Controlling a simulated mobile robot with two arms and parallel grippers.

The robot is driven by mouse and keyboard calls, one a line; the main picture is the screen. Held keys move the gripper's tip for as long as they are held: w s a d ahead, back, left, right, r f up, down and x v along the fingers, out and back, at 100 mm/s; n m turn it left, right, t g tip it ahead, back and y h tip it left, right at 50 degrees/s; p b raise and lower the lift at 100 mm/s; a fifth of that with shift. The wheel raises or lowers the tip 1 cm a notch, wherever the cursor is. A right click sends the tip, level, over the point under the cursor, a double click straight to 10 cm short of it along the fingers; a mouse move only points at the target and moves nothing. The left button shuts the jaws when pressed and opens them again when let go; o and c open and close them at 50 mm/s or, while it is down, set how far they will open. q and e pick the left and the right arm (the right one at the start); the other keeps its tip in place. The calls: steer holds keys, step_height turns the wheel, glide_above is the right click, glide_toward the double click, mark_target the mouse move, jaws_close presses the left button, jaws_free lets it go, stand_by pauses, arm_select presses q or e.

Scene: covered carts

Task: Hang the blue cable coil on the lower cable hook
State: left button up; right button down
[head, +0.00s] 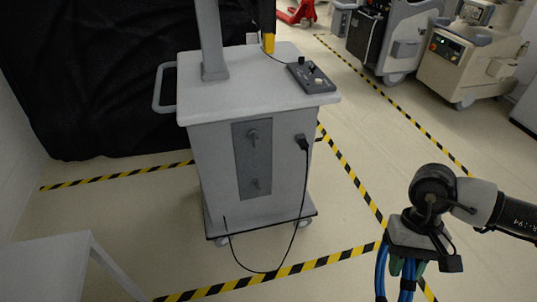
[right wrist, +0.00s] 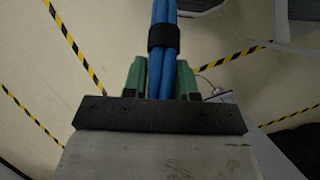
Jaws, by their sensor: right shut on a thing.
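The blue cable coil (head: 381,272) hangs below my right gripper (head: 407,266) at the lower right of the head view; its lower part is cut off by the frame edge. In the right wrist view, the green fingers are shut on the blue coil (right wrist: 161,82), close to a black strap (right wrist: 163,37) around it. The lower cable hook (head: 257,184) sits on the dark grey panel (head: 252,158) on the cart's front. The upper hook (head: 253,135) is above it. Both hooks look bare, and the coil is apart from them, to the right. My left gripper is out of view.
The grey cart (head: 217,165) has a control box (head: 311,76) on top and a black cable (head: 298,205) looping down its front to the floor. A pale table (head: 45,268) stands at lower left. Floor between coil and cart is clear, with striped tape (head: 345,170).

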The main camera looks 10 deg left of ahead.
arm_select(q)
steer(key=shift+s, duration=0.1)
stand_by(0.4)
